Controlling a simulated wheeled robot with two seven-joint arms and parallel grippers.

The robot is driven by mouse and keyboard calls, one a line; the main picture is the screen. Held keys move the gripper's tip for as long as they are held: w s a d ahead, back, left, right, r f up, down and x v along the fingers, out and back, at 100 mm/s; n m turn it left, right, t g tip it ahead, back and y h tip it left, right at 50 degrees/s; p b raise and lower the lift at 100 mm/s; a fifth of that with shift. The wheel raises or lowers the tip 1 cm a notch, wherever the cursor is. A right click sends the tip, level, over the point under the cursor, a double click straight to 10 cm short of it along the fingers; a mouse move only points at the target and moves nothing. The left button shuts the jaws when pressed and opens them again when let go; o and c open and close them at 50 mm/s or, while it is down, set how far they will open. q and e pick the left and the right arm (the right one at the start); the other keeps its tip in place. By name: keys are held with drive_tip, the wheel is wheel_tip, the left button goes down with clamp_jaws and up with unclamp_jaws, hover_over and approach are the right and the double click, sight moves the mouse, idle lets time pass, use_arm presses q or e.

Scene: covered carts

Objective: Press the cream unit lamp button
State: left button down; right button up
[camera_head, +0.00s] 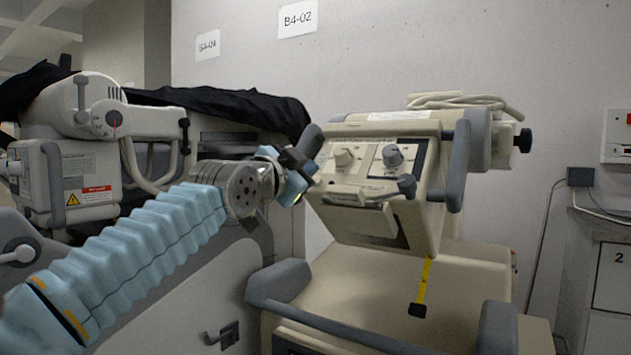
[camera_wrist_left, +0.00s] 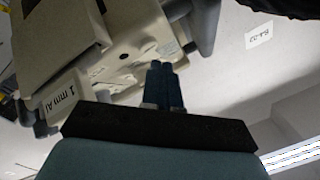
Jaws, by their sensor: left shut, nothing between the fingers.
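The cream unit (camera_head: 420,185) stands on a cream cart at the centre right, its sloped front panel facing me. I cannot make out which part is the lamp button. My left gripper (camera_head: 312,168) is at the upper left edge of the panel, shut and empty. In the left wrist view its two fingers (camera_wrist_left: 162,82) are together, and the cream unit (camera_wrist_left: 120,25) shows tilted beyond them. I cannot tell whether the fingertips touch it. My right gripper is not in view.
A grey-blue handle (camera_head: 458,165) flanks the unit's right side, and a coiled cable (camera_head: 465,103) lies on top. Another machine (camera_head: 75,165) under black cloth (camera_head: 225,105) stands left. A yellow strap (camera_head: 424,280) hangs below the panel.

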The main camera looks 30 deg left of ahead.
use_arm(q)
drive_tip(key=shift+w+f, duration=0.25)
drive_tip(key=shift+w, duration=0.05)
drive_tip(key=shift+w+f, duration=0.3)
idle(1.0)
drive_tip(key=shift+s+r, duration=0.55)
drive_tip(key=shift+s, duration=0.05)
drive_tip(key=s+r, duration=0.1)
drive_tip(key=s+r+p, duration=0.1)
drive_tip(key=s+r, duration=0.1)
drive_tip(key=shift+s+a+r+p, duration=0.15)
drive_tip(key=shift+s+r+p, duration=0.05)
drive_tip(key=shift+s+p, duration=0.1)
idle(0.4)
idle(0.6)
